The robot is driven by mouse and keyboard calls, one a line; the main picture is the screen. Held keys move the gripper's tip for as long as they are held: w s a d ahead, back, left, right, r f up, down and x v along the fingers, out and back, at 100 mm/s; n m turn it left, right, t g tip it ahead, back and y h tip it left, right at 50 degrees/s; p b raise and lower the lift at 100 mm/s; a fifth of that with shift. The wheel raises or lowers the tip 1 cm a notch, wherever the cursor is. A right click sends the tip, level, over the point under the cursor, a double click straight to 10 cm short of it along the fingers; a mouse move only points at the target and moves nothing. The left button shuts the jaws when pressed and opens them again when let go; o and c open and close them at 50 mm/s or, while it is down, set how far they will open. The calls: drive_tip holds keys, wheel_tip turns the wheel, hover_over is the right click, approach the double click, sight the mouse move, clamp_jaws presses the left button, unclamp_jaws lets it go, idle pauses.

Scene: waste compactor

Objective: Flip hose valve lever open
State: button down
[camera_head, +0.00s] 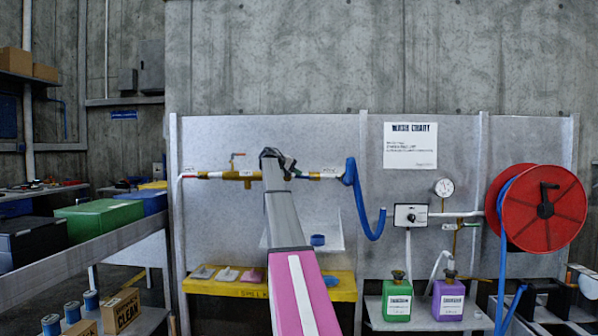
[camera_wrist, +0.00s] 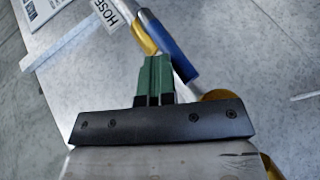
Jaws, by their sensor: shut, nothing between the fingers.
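A brass pipe line (camera_head: 235,175) runs across the grey panel in the head view. My gripper (camera_head: 280,158) is in front of the pipe, right of that lever, and hides part of the line. In the wrist view, the green fingertips (camera_wrist: 155,75) are shut and empty. A blue bar (camera_wrist: 168,48) passes close beside the fingertips, with yellow pipe behind it. I cannot tell if this bar is the hose valve lever, or if the fingers touch it. A tag reading HOSE (camera_wrist: 112,12) is at the upper left.
A blue hose (camera_head: 362,205) hangs right of my gripper. A control box (camera_head: 410,215), gauge (camera_head: 443,187) and red reel (camera_head: 540,208) are further right. A yellow shelf (camera_head: 215,284) and green and purple jugs (camera_head: 397,300) stand below. Space above the pipe is clear.

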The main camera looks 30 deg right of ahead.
drive_tip(key=shift+a+f, duration=0.15)
drive_tip(key=shift+f, duration=0.15)
idle(0.4)
drive_tip(key=d+r+v, duration=0.1)
drive_tip(key=r+v, duration=0.1)
drive_tip(key=v, duration=1)
drive_tip(key=shift+s+r, duration=0.2)
drive_tip(key=shift+r, duration=0.1)
